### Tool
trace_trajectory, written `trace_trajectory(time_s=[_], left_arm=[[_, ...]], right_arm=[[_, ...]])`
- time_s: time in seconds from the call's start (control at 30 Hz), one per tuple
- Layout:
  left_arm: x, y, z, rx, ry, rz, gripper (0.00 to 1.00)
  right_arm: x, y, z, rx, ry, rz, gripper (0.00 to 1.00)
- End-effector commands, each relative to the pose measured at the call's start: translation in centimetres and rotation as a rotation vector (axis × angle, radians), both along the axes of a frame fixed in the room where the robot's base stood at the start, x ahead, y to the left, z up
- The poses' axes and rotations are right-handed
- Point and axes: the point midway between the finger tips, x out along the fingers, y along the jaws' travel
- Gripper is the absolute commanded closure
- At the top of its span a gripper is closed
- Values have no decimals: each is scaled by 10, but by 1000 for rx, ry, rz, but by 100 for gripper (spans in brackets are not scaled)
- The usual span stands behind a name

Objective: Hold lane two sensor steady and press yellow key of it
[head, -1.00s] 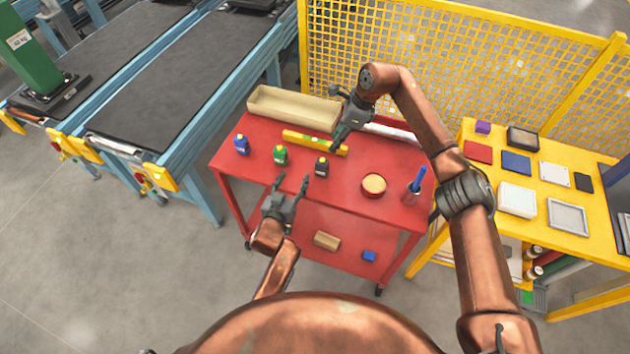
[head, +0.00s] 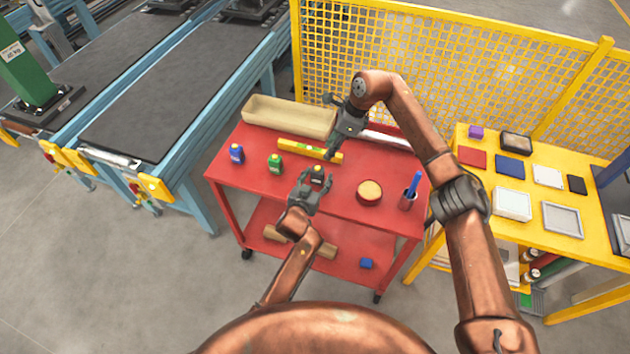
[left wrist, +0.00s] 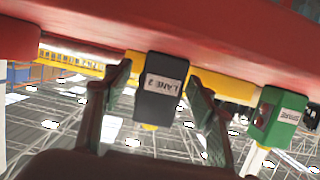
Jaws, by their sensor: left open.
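The lane two sensor (head: 318,173) is a small dark block on the red cart top in the head view. In the left wrist view, which is upside down, the sensor (left wrist: 160,92) bears a "LANE 2" label. A small yellow bit (left wrist: 149,127) shows at its end away from the cart top; it looks like the yellow key. My left gripper (head: 315,182) is open, with one finger on each side of the sensor and visible gaps beside it. My right gripper (head: 335,143) is above the cart, behind the sensor; its jaw opening is unclear.
A green block (head: 275,163) and a blue block (head: 236,153) stand left of the sensor. A yellow level (head: 300,149) and a beige tray (head: 285,118) lie behind. A round tan-topped container (head: 369,191) and a pen cup (head: 406,201) are to the right.

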Motion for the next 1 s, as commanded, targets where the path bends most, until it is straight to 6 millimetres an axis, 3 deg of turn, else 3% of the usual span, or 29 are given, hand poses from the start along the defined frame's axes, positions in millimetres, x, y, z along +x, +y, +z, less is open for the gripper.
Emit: trace_trajectory(time_s=[0.27,1.0], left_arm=[[1,0,0,-1,0,0,48],[1,0,-1,-1,0,0,97]], right_arm=[[0,0,0,0,0,0,71],[0,0,0,0,0,0,71]])
